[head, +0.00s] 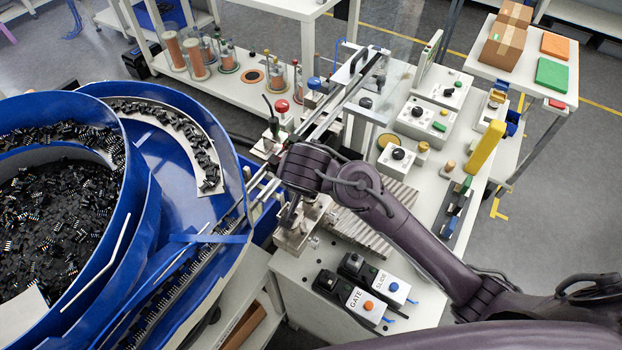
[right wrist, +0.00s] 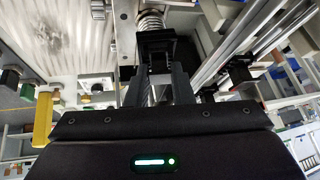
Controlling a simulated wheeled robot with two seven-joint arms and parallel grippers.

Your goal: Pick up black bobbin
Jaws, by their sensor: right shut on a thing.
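My right gripper (right wrist: 158,72) is shut on a black piece (right wrist: 157,43), which looks like the black bobbin. In the right wrist view the piece sits between the fingertips, just below a metal coil spring (right wrist: 150,20). I cannot tell whether the piece touches the spring. In the head view my right gripper (head: 288,218) points down at the metal fixture by the end of the feeder track, and the piece is hidden there. My left gripper is not in view.
A blue bowl feeder (head: 140,215) full of black connectors fills the left. The bench has GATE and SLIDE button boxes (head: 360,295) in front and grey control boxes (head: 427,120) behind. Copper-coloured spools (head: 197,58) stand on the back shelf. A yellow block (head: 484,150) stands at right.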

